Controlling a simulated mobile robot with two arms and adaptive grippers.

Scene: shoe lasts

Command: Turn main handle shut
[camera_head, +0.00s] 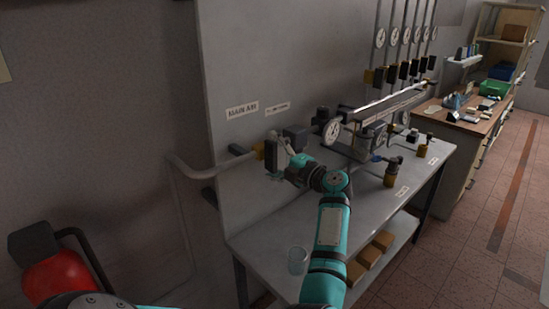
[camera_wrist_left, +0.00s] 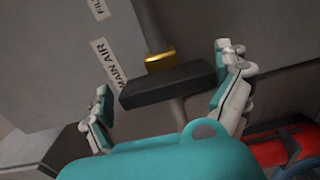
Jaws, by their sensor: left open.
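The black main handle (camera_head: 270,155) sits upright on the pipe at the left of the panel, below the MAIN AIR label (camera_head: 242,110). In the left wrist view the handle (camera_wrist_left: 168,86) is a dark bar beside a brass fitting (camera_wrist_left: 160,59). My left gripper (camera_head: 279,158) is at the handle in the head view. In the left wrist view its two fingers stand wide apart on either side of the bar, with a gap at the left finger. Contact at the right finger is hard to tell. My right gripper is not in view.
A grey bench (camera_head: 265,220) carries a pressure gauge (camera_head: 332,131), valves and a clear glass (camera_head: 297,260) near its front edge. Grey pipe (camera_head: 190,170) runs left of the handle. The tiled floor at right is clear.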

